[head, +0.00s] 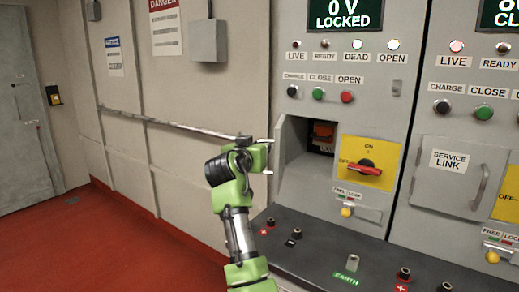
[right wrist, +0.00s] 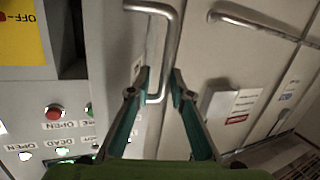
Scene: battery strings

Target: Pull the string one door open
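The string one door (head: 301,180) is a small grey panel, swung out to the left of its opening. The compartment (head: 322,140) behind it shows, with an orange part inside. My right gripper (head: 268,157) is on the outer side of the door, at its handle. The door's outer face (right wrist: 108,40) is behind the handle. My left gripper is not in view.
Below is a dark ledge (head: 325,252) with terminals. A rail (head: 170,123) runs along the left wall. The string two door (head: 452,172), labelled SERVICE LINK, is shut. Red floor (head: 110,235) is clear at left.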

